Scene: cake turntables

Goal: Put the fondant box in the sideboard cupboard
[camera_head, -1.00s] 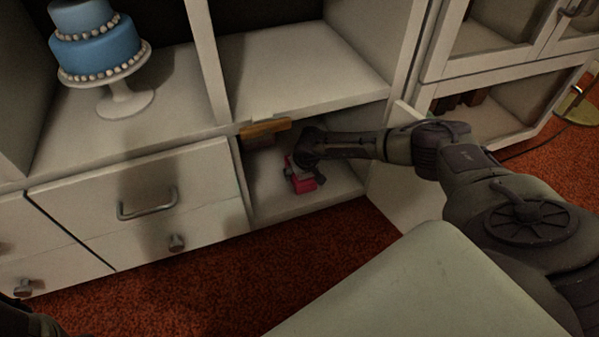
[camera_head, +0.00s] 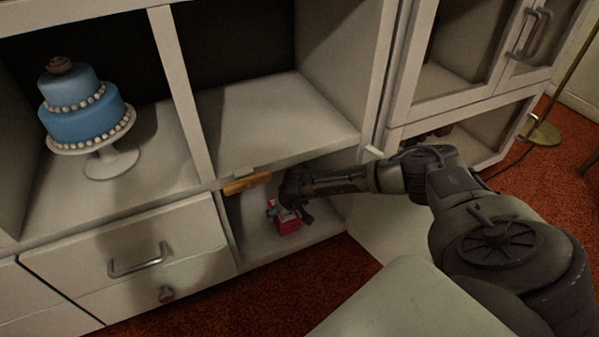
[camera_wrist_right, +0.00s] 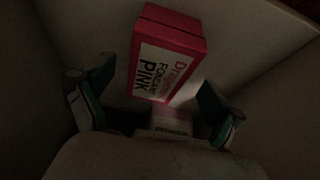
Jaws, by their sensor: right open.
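The pink-red fondant box (camera_head: 287,222) rests on the floor of the sideboard cupboard (camera_head: 255,245), the low open compartment right of the drawers. In the right wrist view the box (camera_wrist_right: 172,52) shows its "FONDANT PINK" label. My right gripper (camera_head: 297,203) reaches into the cupboard at the box. In its wrist view the gripper (camera_wrist_right: 153,106) is open, a finger on either side, apart from the box's sides. A small white labelled piece (camera_wrist_right: 170,122) shows below the box, partly hidden. My left gripper is not in view.
The cupboard door (camera_head: 392,238) stands open on the right, under my right arm. A wooden piece (camera_head: 247,183) sits at the opening's top left edge. A blue cake (camera_head: 84,112) on a white stand (camera_head: 112,160) is on the upper left shelf. Drawers (camera_head: 140,240) are shut.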

